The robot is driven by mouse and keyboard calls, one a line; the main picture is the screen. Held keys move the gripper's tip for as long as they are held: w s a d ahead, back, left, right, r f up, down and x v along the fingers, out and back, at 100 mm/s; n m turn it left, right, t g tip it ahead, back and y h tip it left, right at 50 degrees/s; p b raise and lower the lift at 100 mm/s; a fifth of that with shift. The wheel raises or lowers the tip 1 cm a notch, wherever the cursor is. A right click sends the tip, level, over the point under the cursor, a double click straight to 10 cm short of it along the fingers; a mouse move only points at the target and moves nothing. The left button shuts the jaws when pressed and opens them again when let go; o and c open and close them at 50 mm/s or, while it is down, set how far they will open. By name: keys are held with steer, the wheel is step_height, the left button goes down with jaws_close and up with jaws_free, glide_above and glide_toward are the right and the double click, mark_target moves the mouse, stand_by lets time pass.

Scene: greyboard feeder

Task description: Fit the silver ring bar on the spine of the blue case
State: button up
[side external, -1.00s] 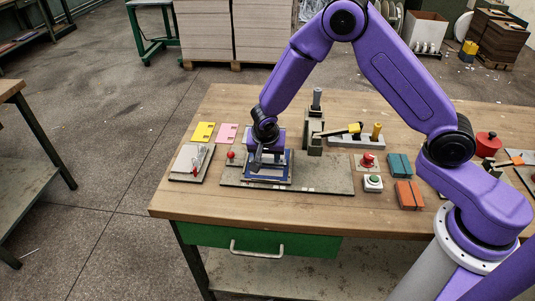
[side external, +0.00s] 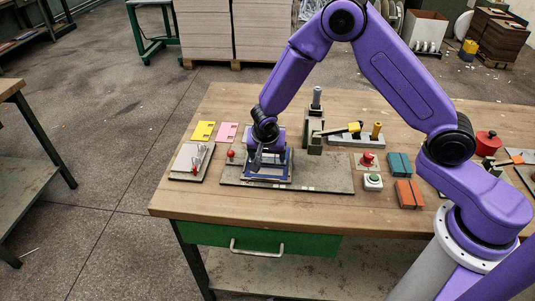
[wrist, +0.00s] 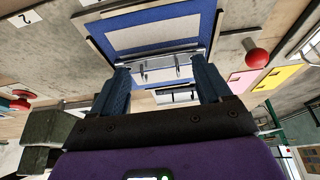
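The blue case (side external: 281,171) lies opened out on a grey board in the side view, below my gripper (side external: 257,166). In the wrist view the case (wrist: 207,22) shows a blue border and pale panels. The silver ring bar (wrist: 160,54) with its rings lies across the view at the spine area, between my two blue fingertips (wrist: 161,72). The fingers stand wide apart, one near each end of the bar. I cannot tell whether they press on its ends, or whether the bar touches the spine. In the side view my gripper hides the bar.
The grey board (side external: 325,180) lies under the case, with a red ball knob (side external: 231,154) at its left. A grey upright fixture (side external: 315,130) stands behind. Bare table lies in front.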

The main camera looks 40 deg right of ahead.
steer(key=v, duration=1.7)
steer(key=shift+r, duration=0.2)
steer(key=shift+s, duration=0.15)
steer(key=s+d+n+g+y, duration=0.1)
steer(key=s+d+n, duration=0.2)
steer(key=s+n, duration=0.4)
steer(key=s+d+r+n+g+y, duration=0.1)
steer(key=s+d+n, duration=0.3)
steer(key=s+n, duration=0.3)
steer(key=s+d+r+n+g+y, duration=0.1)
steer(key=s+d+n, duration=0.3)
steer(key=s, duration=1.1)
steer(key=n, duration=0.3)
steer(key=shift+s+n+y, duration=0.2)
steer(key=shift+n+y, duration=0.1)
